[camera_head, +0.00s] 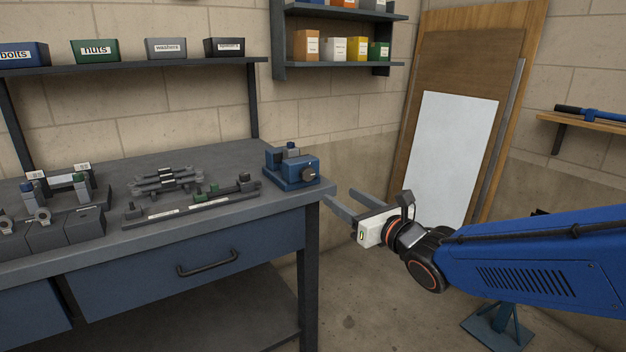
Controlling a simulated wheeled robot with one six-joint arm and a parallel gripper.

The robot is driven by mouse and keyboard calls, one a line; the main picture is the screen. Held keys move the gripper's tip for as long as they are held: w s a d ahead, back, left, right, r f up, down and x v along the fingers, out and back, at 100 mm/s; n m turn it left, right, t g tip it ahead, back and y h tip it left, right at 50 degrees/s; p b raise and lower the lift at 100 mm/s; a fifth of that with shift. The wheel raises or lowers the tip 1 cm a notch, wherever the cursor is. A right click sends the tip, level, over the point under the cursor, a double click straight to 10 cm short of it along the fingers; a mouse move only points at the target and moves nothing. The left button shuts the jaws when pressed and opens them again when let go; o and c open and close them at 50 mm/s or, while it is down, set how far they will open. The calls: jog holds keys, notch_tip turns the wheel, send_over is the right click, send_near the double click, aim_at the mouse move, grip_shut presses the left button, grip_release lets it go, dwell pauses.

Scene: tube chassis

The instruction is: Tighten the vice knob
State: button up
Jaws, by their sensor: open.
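The blue vice (291,166) sits at the right end of the grey workbench top. Its round dark grey knob (309,174) is on the vice's front right face. My gripper (345,201) is open, with its two grey fingers apart and nothing between them. It is in the air just off the bench's right end, to the right of the vice and a little lower in the picture. It looks apart from the vice and the knob.
The workbench (230,215) has a drawer handle (208,262) in front. Wrenches (166,180) and a dark rail with fittings (190,205) lie left of the vice. A wall shelf (345,70) hangs above. Leaning boards (455,145) stand behind my arm. Floor is clear below my gripper.

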aim_at(309, 176)
jog(key=x, duration=1.4)
jog(key=shift+w+a, duration=0.2)
jog(key=shift+w, duration=0.1)
jog(key=c, duration=1.1)
